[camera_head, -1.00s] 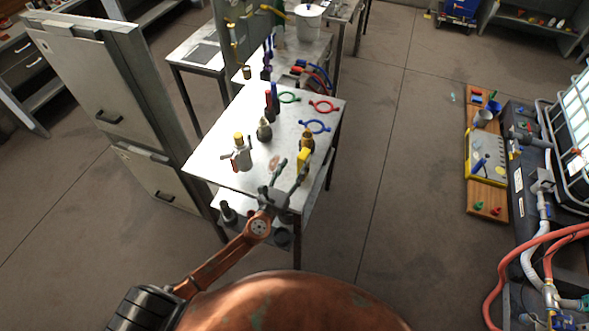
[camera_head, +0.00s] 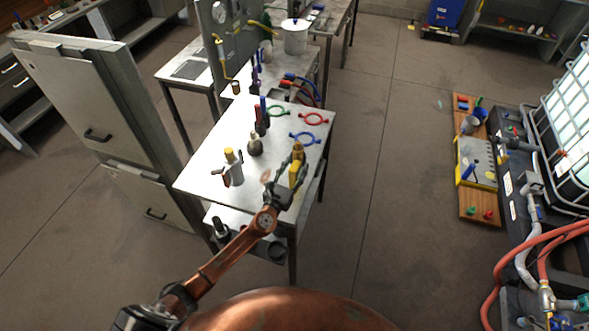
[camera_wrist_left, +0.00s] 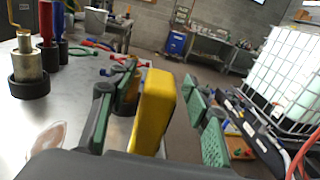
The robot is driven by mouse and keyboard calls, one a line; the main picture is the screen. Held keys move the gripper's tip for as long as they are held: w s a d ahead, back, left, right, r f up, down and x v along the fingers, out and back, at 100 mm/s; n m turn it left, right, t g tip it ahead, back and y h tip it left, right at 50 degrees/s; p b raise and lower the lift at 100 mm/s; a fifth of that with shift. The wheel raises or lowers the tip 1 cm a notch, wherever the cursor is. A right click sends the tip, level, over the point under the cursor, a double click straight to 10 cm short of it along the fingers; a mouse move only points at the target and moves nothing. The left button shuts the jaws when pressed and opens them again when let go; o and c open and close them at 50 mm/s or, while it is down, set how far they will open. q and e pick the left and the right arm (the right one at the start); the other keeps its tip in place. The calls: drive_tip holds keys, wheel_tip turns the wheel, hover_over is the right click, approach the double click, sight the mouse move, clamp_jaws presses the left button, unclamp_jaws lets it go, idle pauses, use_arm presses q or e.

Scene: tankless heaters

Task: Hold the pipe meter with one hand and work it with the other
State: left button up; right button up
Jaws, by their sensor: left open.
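What looks like the pipe meter (camera_head: 294,175), a bright yellow block with a brass-coloured part behind it, stands near the front right edge of the metal table (camera_head: 205,183). My left gripper (camera_head: 283,182) is open right beside it. In the left wrist view the meter's yellow block (camera_wrist_left: 154,108) rises between the green-padded fingers, and the left finger lies close to it. Part of the brass body is hidden behind the left finger. I cannot tell whether the pads touch it. My right gripper is not in view.
A grey fitting with a yellow cap (camera_head: 233,168) and a brass fitting on a dark base (camera_head: 255,145) stand on the table.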

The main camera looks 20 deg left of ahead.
use_arm(q)
drive_tip(key=shift+c, duration=0.7)
clamp_jaws()
drive_tip(key=shift+o, duration=0.6)
unclamp_jaws()
drive_tip(key=s+a, duration=0.1)
drive_tip(key=s, duration=1.1)
drive_tip(key=shift+a, duration=0.3)
